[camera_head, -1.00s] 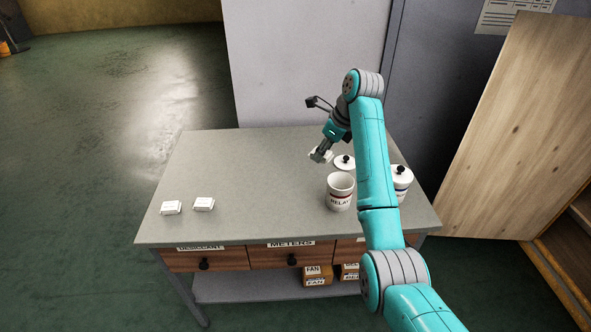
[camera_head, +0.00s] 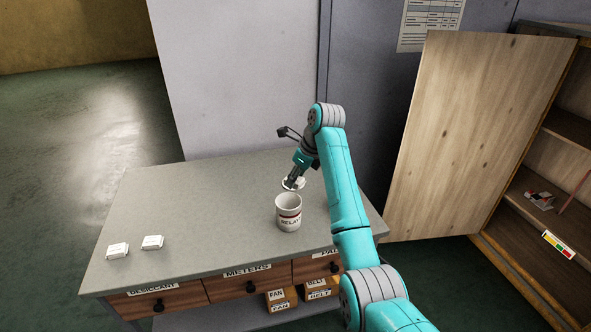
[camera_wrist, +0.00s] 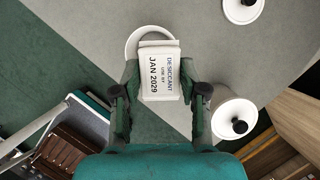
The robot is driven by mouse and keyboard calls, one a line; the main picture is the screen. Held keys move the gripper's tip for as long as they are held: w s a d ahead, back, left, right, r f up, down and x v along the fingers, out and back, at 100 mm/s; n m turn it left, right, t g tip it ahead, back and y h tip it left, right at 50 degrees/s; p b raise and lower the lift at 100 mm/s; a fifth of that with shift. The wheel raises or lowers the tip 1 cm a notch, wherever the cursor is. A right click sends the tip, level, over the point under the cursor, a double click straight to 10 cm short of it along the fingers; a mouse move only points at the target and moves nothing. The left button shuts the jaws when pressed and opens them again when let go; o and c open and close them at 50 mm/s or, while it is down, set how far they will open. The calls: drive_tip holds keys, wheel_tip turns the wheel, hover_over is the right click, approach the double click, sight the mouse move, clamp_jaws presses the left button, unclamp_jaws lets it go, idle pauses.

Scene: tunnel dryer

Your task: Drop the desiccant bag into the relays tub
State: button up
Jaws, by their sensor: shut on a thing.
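The desiccant bag (camera_wrist: 160,72) is a white packet printed "DESICCANT" and "JAN 2029" in the wrist view. My gripper (camera_wrist: 160,92) is shut on its sides; the gripper also shows in the head view (camera_head: 291,184), where I cannot clearly tell the bag from the white lid behind it. The relays tub (camera_head: 288,217) is a white, open, upright cup with a dark red band and "RELAY" lettering. My gripper is above and just behind its mouth in the head view. In the wrist view the tub's rim (camera_wrist: 131,45) shows partly behind the bag.
A loose white lid with a black knob (camera_wrist: 243,8) lies on the grey table (camera_head: 190,205). A lidded white tub (camera_wrist: 235,119) stands nearby, hidden by my arm in the head view. Two white packets (camera_head: 118,250) (camera_head: 152,242) lie at the table's left. The table's middle is clear.

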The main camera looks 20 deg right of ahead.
drive_tip(key=shift+f, duration=0.65)
drive_tip(key=o, duration=1.2)
drive_tip(key=v, duration=0.7)
drive_tip(key=shift+r, duration=0.2)
drive_tip(key=shift+s, duration=0.1)
